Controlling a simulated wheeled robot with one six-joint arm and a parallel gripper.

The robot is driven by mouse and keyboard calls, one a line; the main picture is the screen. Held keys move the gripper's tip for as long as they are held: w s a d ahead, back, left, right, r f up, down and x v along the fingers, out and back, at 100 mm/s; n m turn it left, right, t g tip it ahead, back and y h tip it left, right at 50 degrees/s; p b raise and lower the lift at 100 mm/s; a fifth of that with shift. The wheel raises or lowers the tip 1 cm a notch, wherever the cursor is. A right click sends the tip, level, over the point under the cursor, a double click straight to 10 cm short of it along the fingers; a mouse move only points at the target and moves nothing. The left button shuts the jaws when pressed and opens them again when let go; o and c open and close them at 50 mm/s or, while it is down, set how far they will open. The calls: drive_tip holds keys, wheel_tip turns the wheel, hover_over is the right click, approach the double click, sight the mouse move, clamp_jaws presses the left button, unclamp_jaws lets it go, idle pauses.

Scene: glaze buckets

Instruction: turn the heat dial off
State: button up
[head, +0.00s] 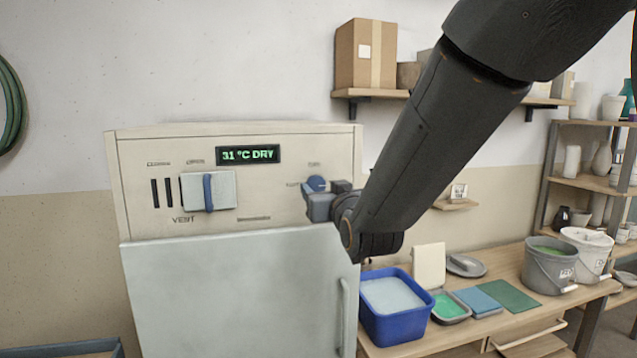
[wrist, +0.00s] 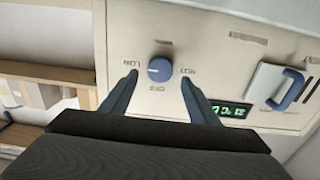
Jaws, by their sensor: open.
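The heat dial is a round blue knob (wrist: 160,70) on the cream front panel of the cabinet, with small labels around it that are hard to read. In the head view the blue dial (head: 316,183) shows just above my gripper (head: 320,204), which partly covers that area. In the wrist view my gripper (wrist: 160,92) is open, with one finger on each side of the dial and clear space between each finger and it. The fingers do not touch the dial. The green display (head: 248,155) reads "31 °C DRY".
A vent plate with a blue handle (head: 208,191) is left of the dial. The pale cabinet door (head: 235,290) is below. A table at right holds a blue tub (head: 396,335), trays and buckets (head: 550,278). A shelf with a cardboard box (head: 365,55) hangs behind my arm.

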sight(317, 184)
drive_tip(key=shift+p+x, duration=0.55)
drive_tip(key=shift+x, duration=1.5)
drive_tip(key=c, duration=1)
